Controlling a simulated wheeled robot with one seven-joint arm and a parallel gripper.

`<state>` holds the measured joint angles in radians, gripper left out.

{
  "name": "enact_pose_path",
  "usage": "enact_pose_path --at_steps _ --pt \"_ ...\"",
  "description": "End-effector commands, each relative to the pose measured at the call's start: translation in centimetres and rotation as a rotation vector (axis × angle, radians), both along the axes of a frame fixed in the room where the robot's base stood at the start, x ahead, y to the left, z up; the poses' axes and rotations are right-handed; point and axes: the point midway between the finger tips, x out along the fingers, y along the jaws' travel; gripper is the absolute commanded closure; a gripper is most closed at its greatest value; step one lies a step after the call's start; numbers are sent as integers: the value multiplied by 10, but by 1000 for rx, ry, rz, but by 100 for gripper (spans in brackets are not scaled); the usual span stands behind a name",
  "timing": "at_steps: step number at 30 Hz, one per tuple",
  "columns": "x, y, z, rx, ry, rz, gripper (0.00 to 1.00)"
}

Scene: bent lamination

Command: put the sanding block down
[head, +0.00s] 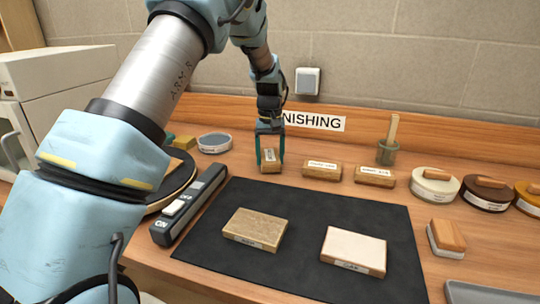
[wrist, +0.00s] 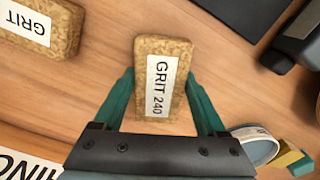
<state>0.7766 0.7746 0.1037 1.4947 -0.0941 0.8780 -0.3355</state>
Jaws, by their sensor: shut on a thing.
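The sanding block is a cork-coloured block with a white label reading "GRIT 240"; it shows in the wrist view (wrist: 175,65) and at the back of the bench in the head view (head: 270,162). My gripper (head: 270,152) comes down over it from above. Its two green fingers, also in the wrist view (wrist: 160,95), stand on either side of the block and are shut on it. The block is at or very near the wooden bench top; I cannot tell whether it touches.
Two similar labelled blocks (head: 322,169) (head: 375,176) lie to the right. A dark mat (head: 310,215) with two sample boards (head: 255,229) (head: 353,250) lies in front. A switch strip (head: 188,205) is to the left, a round dish (head: 214,143) behind it. Tins (head: 435,187) stand far right.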

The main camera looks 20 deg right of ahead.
Motion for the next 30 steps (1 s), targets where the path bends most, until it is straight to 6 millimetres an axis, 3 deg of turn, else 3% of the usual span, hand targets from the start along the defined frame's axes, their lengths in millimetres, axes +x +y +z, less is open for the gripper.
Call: enact_pose_path --at_steps 11,12,18,26,30 --pt "0 0 -7 0 -1 0 78" --pt "0 0 -6 0 -1 0 23" --pt "0 0 -6 0 -1 0 0" --pt "0 0 -4 -1 -2 0 0" --pt "1 -1 6 -3 -4 -1 0"
